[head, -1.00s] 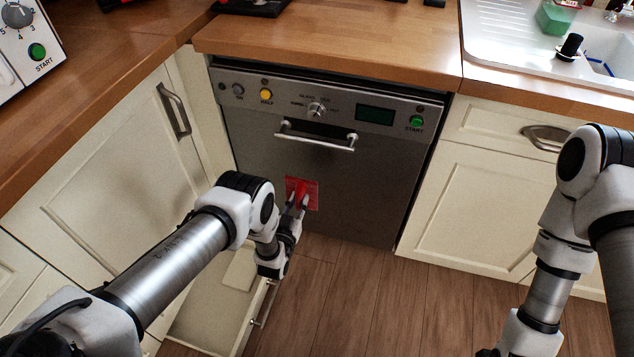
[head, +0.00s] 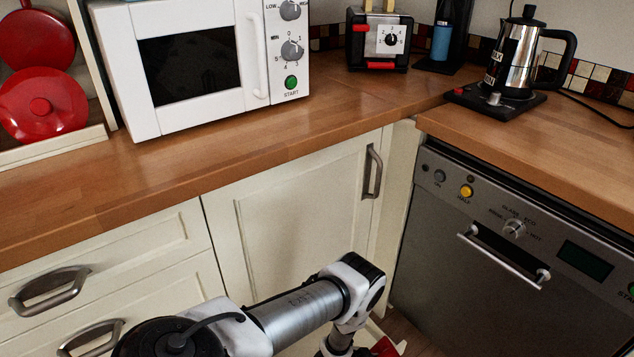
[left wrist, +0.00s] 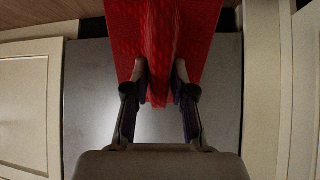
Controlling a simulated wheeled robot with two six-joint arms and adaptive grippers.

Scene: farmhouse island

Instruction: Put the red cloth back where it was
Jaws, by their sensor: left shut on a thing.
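The red cloth (left wrist: 160,30) hangs in the jaws of my left gripper (left wrist: 159,74) in the left wrist view. The fingers pinch a fold of it, and the cloth spreads out beyond the fingertips. In the head view only a small red piece of the cloth (head: 385,346) shows at the bottom edge, beside my left arm. The left fingers are cut off below that view. My right gripper is in neither view.
A dishwasher (head: 490,285) with a bar handle (head: 503,256) stands at the right. A cream cupboard door (head: 290,235) and drawers (head: 110,265) lie left of it. The wooden counter (head: 230,150) carries a microwave (head: 200,60), a toaster (head: 378,40) and a kettle (head: 512,60).

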